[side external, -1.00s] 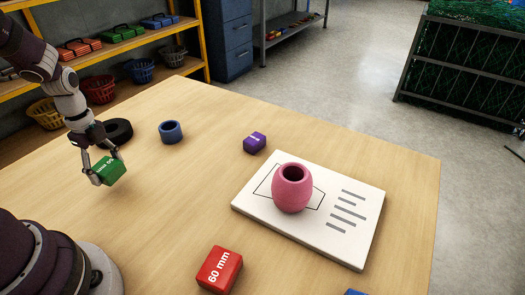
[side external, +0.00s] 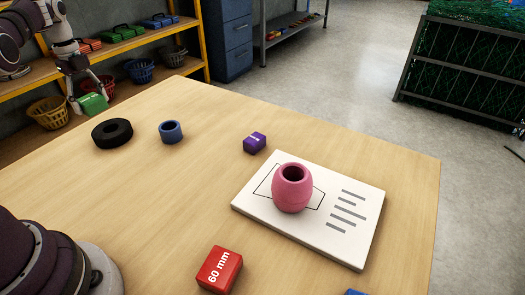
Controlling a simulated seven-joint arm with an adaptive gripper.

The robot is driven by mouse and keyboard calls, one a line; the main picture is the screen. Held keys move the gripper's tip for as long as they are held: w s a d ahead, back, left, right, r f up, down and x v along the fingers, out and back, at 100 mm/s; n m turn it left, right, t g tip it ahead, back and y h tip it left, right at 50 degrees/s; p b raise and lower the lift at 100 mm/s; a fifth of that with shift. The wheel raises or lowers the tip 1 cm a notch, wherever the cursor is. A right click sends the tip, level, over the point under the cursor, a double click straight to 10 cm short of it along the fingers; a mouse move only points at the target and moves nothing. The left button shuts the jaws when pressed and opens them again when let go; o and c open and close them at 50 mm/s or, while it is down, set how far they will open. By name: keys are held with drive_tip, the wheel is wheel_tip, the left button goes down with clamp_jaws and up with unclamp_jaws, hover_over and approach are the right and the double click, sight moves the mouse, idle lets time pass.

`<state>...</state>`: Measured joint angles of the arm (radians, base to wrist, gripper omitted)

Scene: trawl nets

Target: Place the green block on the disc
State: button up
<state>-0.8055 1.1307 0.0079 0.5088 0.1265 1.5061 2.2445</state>
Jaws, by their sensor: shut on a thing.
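My gripper (side external: 91,101) is shut on the green block (side external: 94,105) at the upper left of the side external view. The block is held in the air, and a finger shows at each side of it. A black disc (side external: 112,133) with a central hole lies flat on the wooden table, just below and to the right of the block in the picture. A clear gap shows between block and disc. The disc is fully visible, with nothing on it.
A blue ring (side external: 171,132) stands right of the disc. A purple block (side external: 255,142) lies farther right. A pink barrel-shaped float (side external: 292,188) stands on a white board (side external: 345,235). A red block (side external: 219,270) sits near the front. Shelves with baskets (side external: 47,113) stand behind the table (side external: 170,200).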

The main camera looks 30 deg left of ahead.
sight(107, 138)
drive_tip(key=shift+a, duration=0.2)
wheel_tip(107, 138, down, 8)
drive_tip(key=shift+a, duration=0.1)
drive_tip(key=shift+f, duration=0.15)
drive_tip(key=o, duration=1.2)
